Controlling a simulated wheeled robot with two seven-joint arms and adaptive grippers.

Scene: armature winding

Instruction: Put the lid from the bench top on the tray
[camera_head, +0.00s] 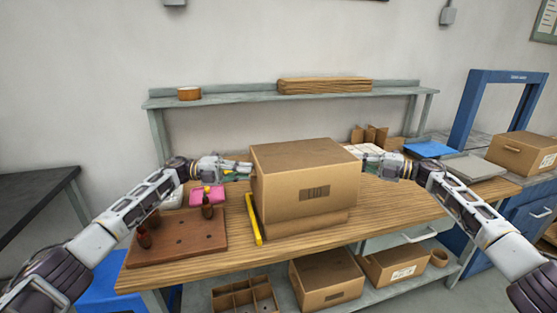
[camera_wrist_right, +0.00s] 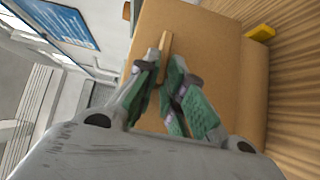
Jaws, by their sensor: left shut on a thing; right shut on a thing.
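My left gripper (camera_head: 246,168) is shut at the lid's left side, the exact grip hidden. My right gripper (camera_head: 364,160) is shut at its right side. In the right wrist view, its green-padded fingers (camera_wrist_right: 168,75) close on a thin cardboard tab of the lid (camera_wrist_right: 215,75).
A yellow bar (camera_head: 253,219) lies just left of the tray. A brown board (camera_head: 178,240) with dark pegs and a pink block (camera_head: 207,195) are further left. A shelf (camera_head: 240,95) spans behind. Cardboard boxes (camera_head: 328,279) stand below. The bench's front right is clear.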

